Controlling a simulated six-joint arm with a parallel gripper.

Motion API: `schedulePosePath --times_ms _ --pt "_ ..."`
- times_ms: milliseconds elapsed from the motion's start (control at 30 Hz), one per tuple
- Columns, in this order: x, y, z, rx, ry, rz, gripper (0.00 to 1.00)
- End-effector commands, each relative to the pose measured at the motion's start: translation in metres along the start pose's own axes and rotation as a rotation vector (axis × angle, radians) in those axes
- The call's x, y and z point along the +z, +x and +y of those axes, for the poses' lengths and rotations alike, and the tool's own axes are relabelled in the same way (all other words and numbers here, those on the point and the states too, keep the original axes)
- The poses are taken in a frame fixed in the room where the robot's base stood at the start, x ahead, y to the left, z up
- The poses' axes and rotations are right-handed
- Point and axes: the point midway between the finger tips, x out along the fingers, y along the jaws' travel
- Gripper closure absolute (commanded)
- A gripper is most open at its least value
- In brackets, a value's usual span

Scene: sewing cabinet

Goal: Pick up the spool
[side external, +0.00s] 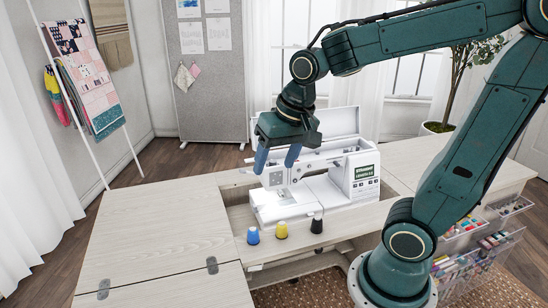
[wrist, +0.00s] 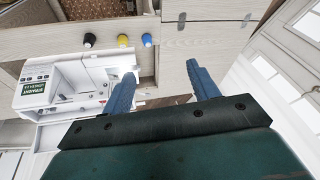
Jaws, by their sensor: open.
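Three spools stand in a row on the front ledge of the sewing cabinet: a blue spool (side external: 253,235), a yellow spool (side external: 281,230) and a black spool (side external: 316,224). In the wrist view the black spool (wrist: 89,40), yellow spool (wrist: 123,41) and blue spool (wrist: 147,39) show near the top. My gripper (side external: 276,160) is open and empty, with blue fingers pointing down, above and in front of the sewing machine's left part. In the wrist view its fingertips (wrist: 162,78) are apart, with nothing between them. It is well away from the spools.
A white sewing machine (side external: 355,178) sits in the cabinet's recess behind the spools, close under my gripper. The wooden cabinet top (side external: 160,230) is clear at the left. Clear drawers (side external: 470,255) with sewing supplies hang at the right.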

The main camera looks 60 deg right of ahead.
Motion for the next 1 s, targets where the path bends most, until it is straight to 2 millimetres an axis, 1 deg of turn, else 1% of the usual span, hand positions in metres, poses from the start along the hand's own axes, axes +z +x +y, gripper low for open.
schedulePosePath --times_ms 33,200,367,533,767,900,1000 --pt "-0.007 0.008 0.0 0.012 0.043 -0.017 0.4" --pt "-0.028 0.035 0.0 0.045 0.199 -0.055 0.4" --pt "-0.046 0.063 0.002 0.079 0.345 -0.089 0.4" --pt "-0.062 0.096 0.007 0.12 0.5 -0.121 0.4" --pt "-0.079 0.146 0.018 0.181 0.71 -0.16 0.4" --pt "-0.085 0.175 0.027 0.219 0.827 -0.179 0.4" --pt "-0.088 0.193 0.032 0.24 0.894 -0.187 0.4"
